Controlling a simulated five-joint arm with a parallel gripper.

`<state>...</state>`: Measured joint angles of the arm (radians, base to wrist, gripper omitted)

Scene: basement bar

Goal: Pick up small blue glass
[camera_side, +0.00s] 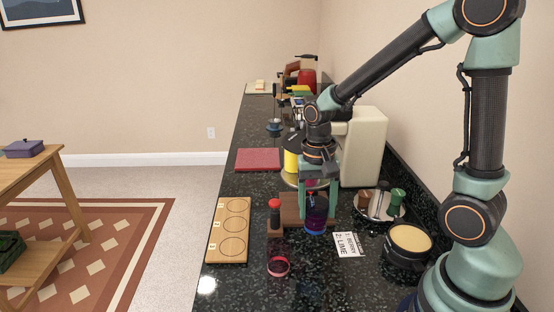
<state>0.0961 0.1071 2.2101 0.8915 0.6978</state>
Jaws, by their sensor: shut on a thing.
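The small blue glass (315,222) is dark blue-purple and stands upright, low at the counter. My gripper (317,196) points down from above, with its green fingers on either side of the glass, shut on it. Whether the glass's base touches the counter cannot be told from this view. The glass's upper part is partly hidden by the fingers.
A red-capped bottle (274,214) stands just left, and a pink ring-like glass (278,266) is in front. A wooden board with circles (229,246) lies at the left edge. A label card (348,245), a round tin (407,262) and a tray (371,212) are right.

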